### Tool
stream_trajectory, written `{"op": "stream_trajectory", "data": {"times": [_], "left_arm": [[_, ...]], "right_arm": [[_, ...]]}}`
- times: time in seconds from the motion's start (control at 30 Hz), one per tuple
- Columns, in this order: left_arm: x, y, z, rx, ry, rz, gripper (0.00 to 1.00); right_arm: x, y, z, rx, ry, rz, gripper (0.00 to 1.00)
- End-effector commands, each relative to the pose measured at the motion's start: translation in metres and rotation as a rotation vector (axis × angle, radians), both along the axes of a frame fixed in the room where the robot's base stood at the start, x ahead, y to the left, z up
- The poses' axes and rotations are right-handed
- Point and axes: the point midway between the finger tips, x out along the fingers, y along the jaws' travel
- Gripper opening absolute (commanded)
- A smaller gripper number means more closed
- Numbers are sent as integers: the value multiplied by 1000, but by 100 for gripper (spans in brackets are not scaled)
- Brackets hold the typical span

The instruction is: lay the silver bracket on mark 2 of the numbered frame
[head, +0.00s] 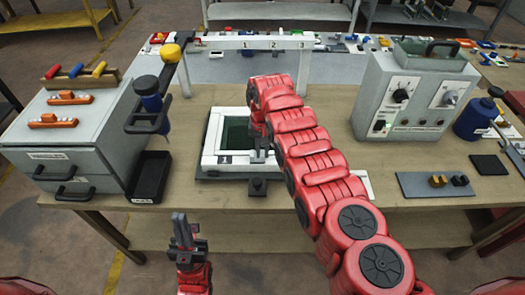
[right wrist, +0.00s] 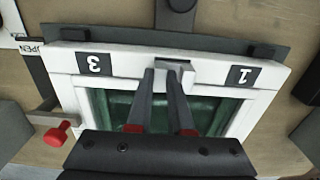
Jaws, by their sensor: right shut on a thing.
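The numbered frame (head: 208,140) is a white square frame around a green opening on the table. Its mark 1 shows in the head view. In the right wrist view the frame (right wrist: 130,62) appears upside down, with marks 3 and 1 on one side. My right gripper (right wrist: 165,72) is shut on the small silver bracket (right wrist: 188,74), at that side between the two marks. Mark 2 is hidden there, and I cannot tell whether the bracket touches the frame. My right arm hides most of this in the head view. My left gripper (head: 183,222) is low, before the table's front edge, away from the frame.
A white bar numbered 1, 2, 3 (head: 258,42) spans behind the frame. A grey drawer box (head: 70,135) and black tray (head: 150,178) stand left; a control box (head: 415,95) stands right. A red-knobbed clamp (right wrist: 55,137) sits beside the frame.

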Motion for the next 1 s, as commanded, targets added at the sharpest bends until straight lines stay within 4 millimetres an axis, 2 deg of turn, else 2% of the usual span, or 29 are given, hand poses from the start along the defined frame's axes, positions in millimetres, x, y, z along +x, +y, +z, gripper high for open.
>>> {"op": "stream_trajectory", "data": {"times": [0.17,0.2,0.33,0.57,0.7,0.9,0.97,1.0], "left_arm": [[0,0,-5,0,0,0,0],[0,0,-3,0,0,0,0],[0,0,-3,0,0,0,0],[0,0,-2,0,0,0,0],[0,0,3,0,0,0,0],[0,0,16,0,0,0,0],[0,0,2,0,-1,0,0],[0,0,-3,0,0,0,0]], "right_arm": [[0,0,-5,0,-1,0,0],[0,0,-2,0,-1,0,26],[0,0,-2,0,-1,0,49],[0,0,-2,0,-1,0,49],[1,-1,5,0,-2,-1,49],[2,0,36,2,-7,0,49],[2,1,44,3,-8,1,49],[3,0,55,3,-12,0,49]]}}
